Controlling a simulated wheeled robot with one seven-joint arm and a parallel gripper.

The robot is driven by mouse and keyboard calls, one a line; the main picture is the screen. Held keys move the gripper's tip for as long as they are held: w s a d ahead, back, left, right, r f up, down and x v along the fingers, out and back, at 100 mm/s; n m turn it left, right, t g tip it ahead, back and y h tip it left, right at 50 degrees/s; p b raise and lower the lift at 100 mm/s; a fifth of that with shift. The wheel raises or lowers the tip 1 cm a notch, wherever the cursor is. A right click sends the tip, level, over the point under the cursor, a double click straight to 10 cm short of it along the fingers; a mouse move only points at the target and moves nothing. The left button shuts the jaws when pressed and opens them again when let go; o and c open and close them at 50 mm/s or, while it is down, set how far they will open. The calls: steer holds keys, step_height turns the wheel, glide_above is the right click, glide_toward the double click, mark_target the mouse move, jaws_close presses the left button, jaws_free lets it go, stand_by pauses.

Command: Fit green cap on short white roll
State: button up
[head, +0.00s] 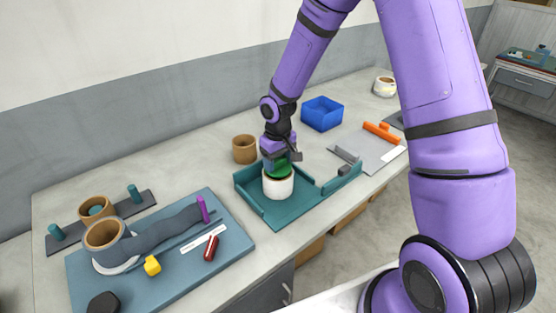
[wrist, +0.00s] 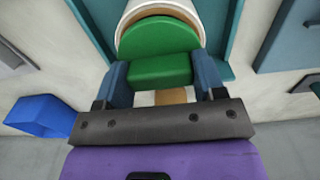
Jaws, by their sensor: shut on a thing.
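The short white roll (head: 278,187) stands upright in a teal tray (head: 262,212) near the middle of the counter. My gripper (head: 280,163) is above the roll, shut on the green cap (head: 284,172). In the wrist view the two blue fingers (wrist: 162,80) grip the cap's block-shaped handle, and the cap's round green disc (wrist: 160,38) is at the mouth of the white roll (wrist: 150,8). The disc looks slightly off the roll's centre, with part of the opening's tan inner wall showing. I cannot tell whether the cap is seated or only touching the rim.
A brown roll (head: 244,149) stands just behind the tray, and a blue bin (head: 322,113) is behind to the right. A blue mat (head: 215,265) with a brown roll, a dark strip and small items lies at left. A grey board (head: 352,153) with an orange piece is at right.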

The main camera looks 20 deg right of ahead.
steer(key=shift+f, duration=0.5)
steer(key=o, duration=0.6)
steer(key=shift+o, duration=0.2)
steer(key=shift+r, duration=5.45)
steer(key=shift+r, duration=0.1)
step_height(320, 180, up, 9)
steer(key=t, duration=0.1)
glide_above(278, 159)
steer(key=s+d, duration=0.2)
steer(key=s, duration=0.3)
steer(key=s+d+r+m+t, duration=0.3)
steer(key=s+d+r, duration=0.1)
steer(key=s+r, duration=1)
steer(key=s+t, duration=0.1)
steer(key=s, duration=0.9)
steer(key=shift+s+d+r+m, duration=0.15)
steer(key=shift+d+r+m, duration=0.15)
steer(key=shift+d, duration=0.15)
